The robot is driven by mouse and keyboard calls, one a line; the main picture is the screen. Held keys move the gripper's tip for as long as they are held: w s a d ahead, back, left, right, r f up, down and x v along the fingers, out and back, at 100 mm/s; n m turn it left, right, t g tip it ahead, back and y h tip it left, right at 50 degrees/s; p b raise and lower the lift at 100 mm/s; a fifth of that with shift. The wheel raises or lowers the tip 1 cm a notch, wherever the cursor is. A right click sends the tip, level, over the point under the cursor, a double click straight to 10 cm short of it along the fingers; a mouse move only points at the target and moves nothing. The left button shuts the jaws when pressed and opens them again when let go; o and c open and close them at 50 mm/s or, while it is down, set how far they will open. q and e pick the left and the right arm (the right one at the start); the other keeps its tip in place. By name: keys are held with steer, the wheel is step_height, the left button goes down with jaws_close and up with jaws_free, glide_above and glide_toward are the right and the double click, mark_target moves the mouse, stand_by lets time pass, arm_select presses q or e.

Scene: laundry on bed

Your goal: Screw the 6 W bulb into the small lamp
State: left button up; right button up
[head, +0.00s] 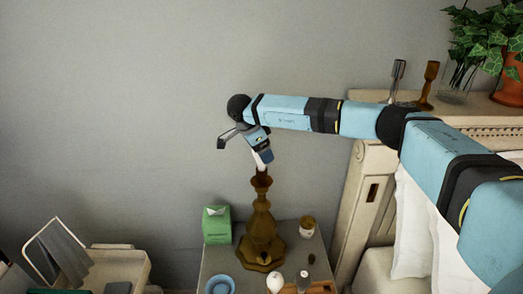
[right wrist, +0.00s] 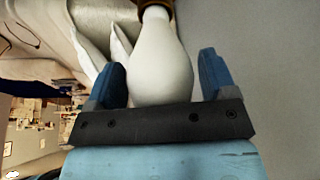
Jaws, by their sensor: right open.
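The brass-coloured lamp (head: 262,225) stands upright on the bedside table, without a shade. My right gripper (head: 262,158) is at its top, reaching down from above. In the right wrist view a white bulb (right wrist: 162,62) stands between the two open blue fingers, with a gap visible on each side. The bulb's narrow end meets a brown socket (right wrist: 152,4) at the top edge of that view. I cannot tell how deep it sits in the thread, and no wattage mark is readable. My left gripper is not in view.
The bedside table (head: 312,250) also holds a green tissue box (head: 217,226), a blue bowl (head: 220,285), a small jar (head: 307,228), a white round object (head: 275,282) and a wooden tray (head: 318,288). The bed's headboard (head: 352,200) stands close on the right. Bare wall lies behind.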

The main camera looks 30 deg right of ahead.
steer(key=n+t, duration=0.2)
steer(key=n, duration=0.3)
steer(key=shift+n, duration=0.3)
steer(key=n+t, duration=0.1)
steer(key=n, duration=0.1)
steer(key=n+t+y, duration=0.1)
steer(key=n, duration=0.2)
steer(key=c, duration=0.7)
steer(key=m+g, duration=0.1)
steer(key=m, duration=0.2)
steer(key=shift+h, duration=0.3)
steer(key=m+g, duration=0.1)
steer(key=m, duration=0.2)
steer(key=shift+m+h, duration=0.3)
